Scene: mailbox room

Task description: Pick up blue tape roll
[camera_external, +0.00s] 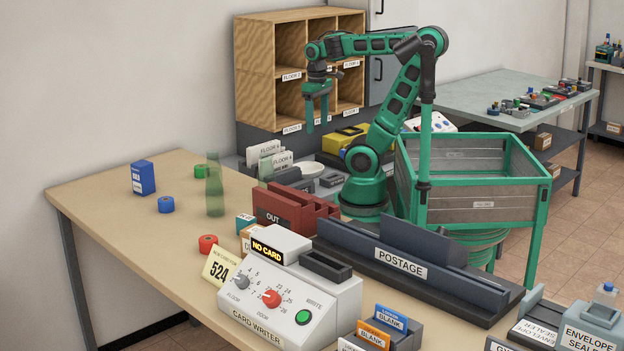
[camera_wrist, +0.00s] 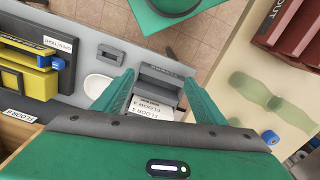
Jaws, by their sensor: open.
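The blue tape roll (camera_external: 166,204) lies flat on the tan table, left of the green bottle and in front of the blue box. In the wrist view a blue roll (camera_wrist: 270,138) shows at the right, beyond the translucent bottle, partly cut by my gripper's body. My gripper (camera_external: 317,128) hangs fingers down, well above the table and to the right of the roll, near the wooden pigeonholes. In the wrist view its two green fingers (camera_wrist: 152,92) are apart with nothing held, above the floor-label cards.
A green bottle (camera_external: 214,191) stands right of the roll, with a green roll (camera_external: 200,171) behind it. A blue box (camera_external: 143,178) stands behind the blue roll. A red roll (camera_external: 208,243) and the red OUT tray (camera_external: 290,212) are nearer. The table's left front is clear.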

